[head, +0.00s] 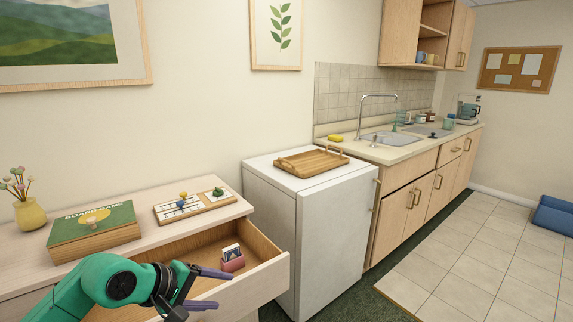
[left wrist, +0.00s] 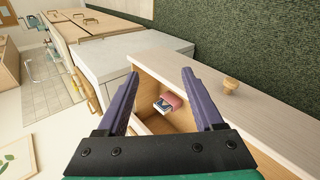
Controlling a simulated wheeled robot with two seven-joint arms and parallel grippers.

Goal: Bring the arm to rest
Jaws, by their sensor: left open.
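My left gripper (head: 218,288) is open and empty at the front of the open drawer (head: 270,287) in the head view. Its two purple fingers are spread apart, and they also show in the left wrist view (left wrist: 158,90). A small pink holder with cards (head: 232,261) sits inside the drawer, apart from the fingers in the head view. The holder also shows between the fingers in the left wrist view (left wrist: 172,101). My green left arm comes in from the lower left. My right gripper is in neither view.
A board game box (head: 95,231), a game board with pieces (head: 192,207) and a yellow vase (head: 30,214) stand on the dresser. A white fridge (head: 335,225) carrying a wooden tray (head: 312,160) is right of the drawer.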

